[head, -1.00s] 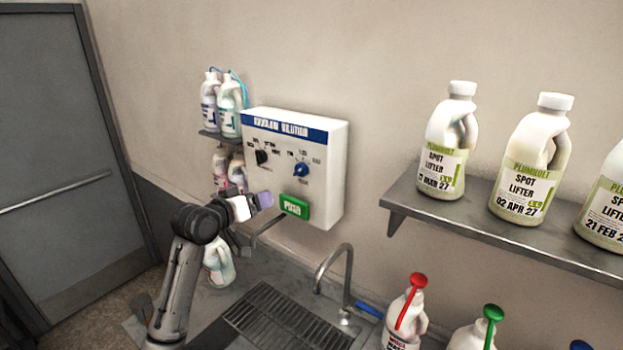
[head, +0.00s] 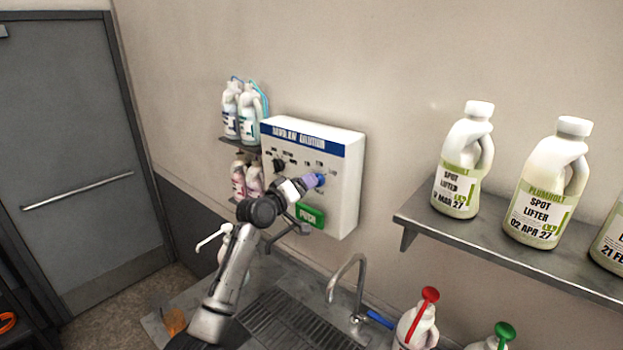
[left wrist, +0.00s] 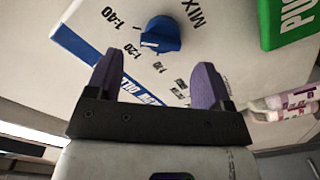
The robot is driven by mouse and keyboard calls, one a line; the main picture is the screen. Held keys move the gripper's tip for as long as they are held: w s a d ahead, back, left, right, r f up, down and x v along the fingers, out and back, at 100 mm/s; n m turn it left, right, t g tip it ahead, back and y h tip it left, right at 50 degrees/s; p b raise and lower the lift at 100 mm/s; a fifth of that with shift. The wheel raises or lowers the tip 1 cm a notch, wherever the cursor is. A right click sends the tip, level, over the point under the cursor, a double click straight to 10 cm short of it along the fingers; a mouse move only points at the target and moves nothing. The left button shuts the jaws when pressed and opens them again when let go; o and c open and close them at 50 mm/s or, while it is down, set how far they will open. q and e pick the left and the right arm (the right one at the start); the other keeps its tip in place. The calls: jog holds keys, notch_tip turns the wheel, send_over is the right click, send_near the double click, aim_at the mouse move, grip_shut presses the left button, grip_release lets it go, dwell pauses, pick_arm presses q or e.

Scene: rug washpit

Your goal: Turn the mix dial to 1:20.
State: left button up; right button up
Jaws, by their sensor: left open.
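The blue mix dial (left wrist: 162,36) is on the face of the white dilution box (left wrist: 215,55). In the left wrist view, labels 1:40 and 1:20 stand beside it, and a pale mark on its edge faces roughly toward 1:20; its exact setting is hard to tell. In the head view the dial (head: 321,180) is partly hidden by my left gripper (head: 312,182). My left gripper (left wrist: 156,62) is open, its two purple fingers apart and empty, with the dial just beyond the fingertips, between their lines. My right gripper is not in view.
A green PUSH button (head: 311,215) sits below the dial, and a black dial (head: 279,165) to its left. Bottles (head: 246,112) stand left of the box. A shelf (head: 425,222) with white jugs is at right. A tap (head: 347,285) rises from the sink below.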

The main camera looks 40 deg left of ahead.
pick_arm(q)
jog(key=shift+w+d+p, duration=0.1)
jog(key=shift+w+p, duration=0.25)
jog(key=shift+w, duration=1.65)
jog(key=c, duration=0.9)
